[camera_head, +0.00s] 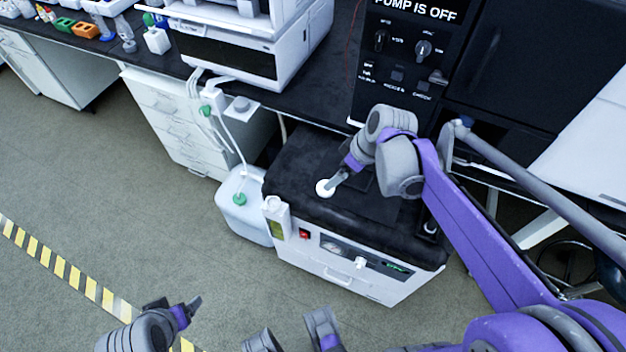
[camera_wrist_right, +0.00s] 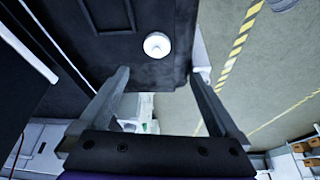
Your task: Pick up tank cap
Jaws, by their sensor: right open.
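A small white round cap (camera_head: 325,188) lies on the black top of a white cabinet unit. A translucent white tank (camera_head: 243,222) with a green fitting (camera_head: 239,199) on top stands on the floor beside the unit. My left gripper (camera_head: 180,308) is low at the left over the floor, its jaw opening unclear.
The black-topped unit (camera_head: 345,285) has a front panel with a red switch (camera_head: 304,233). White tubes (camera_head: 232,145) run from the bench to the tank. A black pump panel (camera_head: 410,60) and a white instrument (camera_head: 245,50) stand behind. The floor at left is clear.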

